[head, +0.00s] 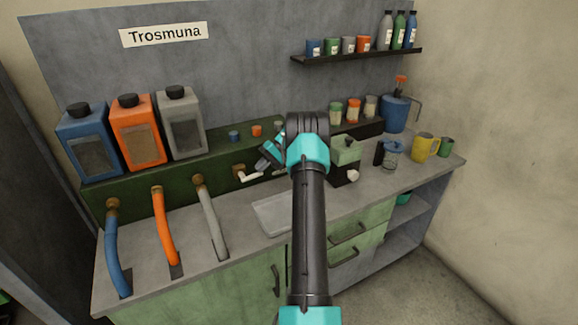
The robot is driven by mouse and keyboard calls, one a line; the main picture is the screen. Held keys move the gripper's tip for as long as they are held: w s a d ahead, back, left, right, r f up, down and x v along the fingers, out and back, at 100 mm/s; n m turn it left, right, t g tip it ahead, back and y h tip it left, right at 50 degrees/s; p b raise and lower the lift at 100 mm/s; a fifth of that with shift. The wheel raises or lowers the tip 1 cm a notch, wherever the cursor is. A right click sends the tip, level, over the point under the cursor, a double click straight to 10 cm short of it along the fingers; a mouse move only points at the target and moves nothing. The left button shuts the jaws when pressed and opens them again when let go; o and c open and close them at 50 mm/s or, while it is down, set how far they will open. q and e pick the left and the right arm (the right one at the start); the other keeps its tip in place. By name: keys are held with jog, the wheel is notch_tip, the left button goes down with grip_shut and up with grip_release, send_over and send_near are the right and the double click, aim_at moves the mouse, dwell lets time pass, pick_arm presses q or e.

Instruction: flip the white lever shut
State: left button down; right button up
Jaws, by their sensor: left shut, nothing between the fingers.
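The white lever (251,177) sticks out to the right from a small brass fitting (239,171) on the front of the green ledge, above the counter. My left gripper (264,163) is shut and empty, just above and right of the lever. It looks close to the lever, but I cannot tell whether it touches. My arm hides part of the ledge and counter behind it. My right gripper is not in view.
Blue, orange and grey jugs (183,122) stand on the ledge at left, with coloured hoses (164,226) below. A shallow grey tray (268,222) lies under the lever. A green grinder (344,155), a glass jar and a yellow mug (424,147) stand at right.

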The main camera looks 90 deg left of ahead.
pick_arm(q)
jog(key=shift+a+r, duration=0.1)
jog(key=shift+r, duration=0.5)
jog(key=r+v, duration=0.1)
jog(key=v, duration=1)
jog(key=shift+s, duration=0.35)
jog(key=shift+a, duration=0.2)
